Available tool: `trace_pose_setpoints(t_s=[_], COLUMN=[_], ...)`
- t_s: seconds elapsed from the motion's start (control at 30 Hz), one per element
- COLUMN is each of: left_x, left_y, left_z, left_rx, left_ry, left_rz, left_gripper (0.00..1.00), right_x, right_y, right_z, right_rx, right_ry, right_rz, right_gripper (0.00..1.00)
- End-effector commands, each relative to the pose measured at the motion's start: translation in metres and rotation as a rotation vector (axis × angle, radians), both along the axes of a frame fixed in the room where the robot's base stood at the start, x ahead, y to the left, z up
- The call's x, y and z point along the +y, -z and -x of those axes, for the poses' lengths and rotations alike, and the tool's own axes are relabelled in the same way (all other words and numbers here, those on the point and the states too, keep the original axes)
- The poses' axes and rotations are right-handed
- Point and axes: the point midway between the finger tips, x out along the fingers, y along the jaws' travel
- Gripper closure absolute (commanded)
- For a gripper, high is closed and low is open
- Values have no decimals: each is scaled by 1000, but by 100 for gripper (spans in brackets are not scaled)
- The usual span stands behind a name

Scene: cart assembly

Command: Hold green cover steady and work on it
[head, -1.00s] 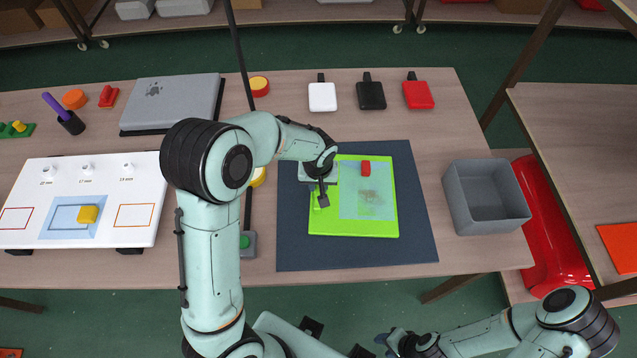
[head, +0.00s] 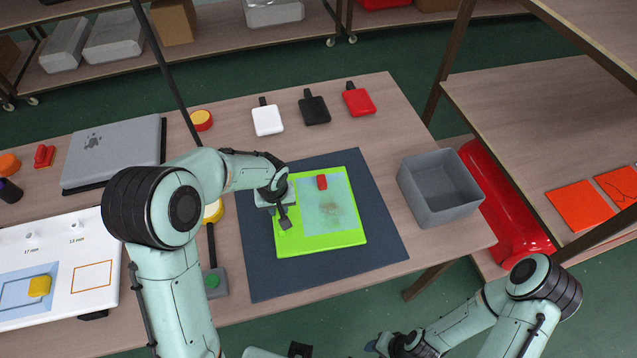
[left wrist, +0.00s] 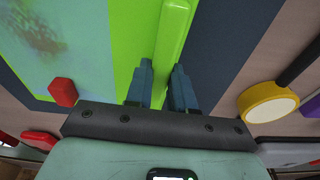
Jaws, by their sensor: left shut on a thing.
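The green cover (head: 348,238) lies on a dark mat (head: 270,280) on the table. A pale teal area with a brownish smudge (head: 332,210) covers part of its top, and a small red block (head: 322,182) sits at that area's far edge. My left gripper (head: 283,220) is at the cover's left edge. In the left wrist view its two fingers (left wrist: 160,88) stand on both sides of the cover's raised green edge (left wrist: 172,40), shut on it. My right gripper (head: 385,345) is low in the head view, off the table and away from the cover; its fingers are unclear.
A grey bin (head: 440,190) stands right of the mat. White, black (head: 314,109) and red tags lie behind it. A laptop (head: 115,150) lies further left.

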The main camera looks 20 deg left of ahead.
Motion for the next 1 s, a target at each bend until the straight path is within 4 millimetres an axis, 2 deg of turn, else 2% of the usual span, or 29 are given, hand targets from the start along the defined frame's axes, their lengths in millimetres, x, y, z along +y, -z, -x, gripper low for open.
trace_pose_setpoints(t_s=[0.47, 0.5, 0.57, 0.6, 0.87, 1.0], left_x=[0, 0, 0, 0, 0, -1], left_y=[-1, -1, -1, -1, -1, -11], left_z=[-1, -1, -1, -1, 0, 0], left_rx=[-3, -3, -3, -3, -1, -4], left_ry=[0, 0, 0, 0, 0, 0], left_rz=[1, 1, 1, 1, 0, 0], left_gripper=[100, 70, 51, 47, 47, 47], right_x=[0, 0, 0, 0, 0, 0], right_y=[0, 0, 0, 0, 0, 0], right_z=[0, 0, 0, 0, 0, 0], right_rx=[0, 0, 0, 0, 0, 0], right_ry=[0, 0, 0, 0, 0, 0], right_rz=[0, 0, 0, 0, 0, 0], right_gripper=[57, 57, 57, 57, 57, 57])
